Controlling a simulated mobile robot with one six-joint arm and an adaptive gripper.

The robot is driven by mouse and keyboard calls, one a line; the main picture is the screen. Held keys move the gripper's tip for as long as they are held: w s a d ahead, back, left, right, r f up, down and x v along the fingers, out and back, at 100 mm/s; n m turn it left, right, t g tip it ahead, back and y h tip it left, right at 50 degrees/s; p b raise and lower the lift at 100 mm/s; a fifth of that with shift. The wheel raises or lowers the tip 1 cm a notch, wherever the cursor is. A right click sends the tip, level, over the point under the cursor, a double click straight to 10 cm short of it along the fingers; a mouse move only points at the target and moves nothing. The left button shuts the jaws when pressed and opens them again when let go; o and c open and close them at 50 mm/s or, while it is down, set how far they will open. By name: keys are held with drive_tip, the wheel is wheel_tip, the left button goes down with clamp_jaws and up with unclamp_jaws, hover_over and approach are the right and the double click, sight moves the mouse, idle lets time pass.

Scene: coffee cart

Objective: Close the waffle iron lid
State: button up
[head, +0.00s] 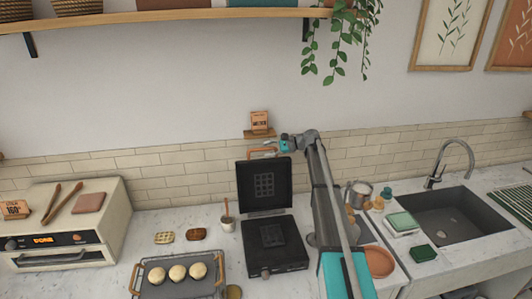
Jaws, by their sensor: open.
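The waffle iron is black and stands open on the counter. Its lid (247,199) is raised nearly upright at the back, with the waffle grid facing forward. Its base (290,256) lies flat in front, with a matching grid plate. A copper-coloured handle (262,150) shows at the lid's top edge. My gripper (281,146) is at the upper right corner of the lid, close to the handle. It is open and small in view; I cannot tell whether it touches the lid or handle. My arm rises along the iron's right side and hides part of the counter.
A small cup (227,224) stands just left of the iron. A tray (150,291) with several round pale pieces lies at the front left, near a cream oven (70,240). A small sign on a wooden shelf (259,134) is above the lid. A sink (450,217) is at right.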

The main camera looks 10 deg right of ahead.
drive_tip(key=shift+w+a+f, duration=0.1)
drive_tip(key=shift+w+a, duration=0.05)
drive_tip(key=shift+a, duration=0.35)
drive_tip(key=shift+c, duration=0.3)
clamp_jaws()
